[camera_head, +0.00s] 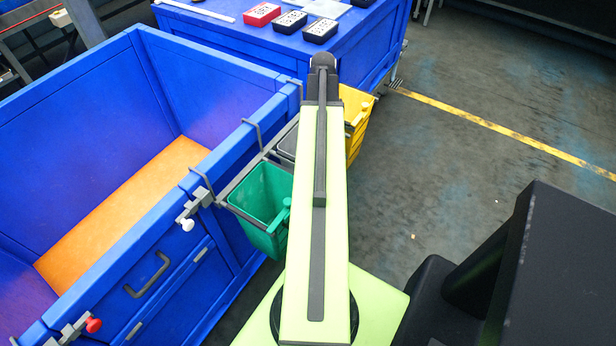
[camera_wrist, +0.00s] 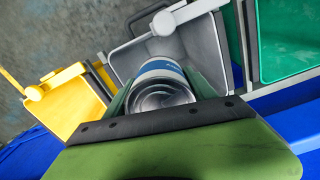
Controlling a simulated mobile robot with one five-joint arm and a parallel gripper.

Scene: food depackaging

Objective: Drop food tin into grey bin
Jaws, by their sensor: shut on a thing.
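The food tin (camera_wrist: 163,95), a silver can with a blue and white band, sits between the green fingers of my gripper (camera_wrist: 160,78) in the wrist view. My gripper is shut on it. The grey bin (camera_wrist: 208,44) is open and shows behind and around the tin, so the tin appears over its opening; the exact height above it I cannot tell. In the head view only a sliver of the grey bin (camera_head: 287,146) shows beside my arm. My arm hides the gripper and tin there.
The green bin (camera_head: 262,190) hangs on one side of the grey bin and the yellow bin (camera_head: 356,125) on the other. A large blue crate (camera_head: 150,240) stands at left. A blue table (camera_head: 255,45) behind holds red and black trays.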

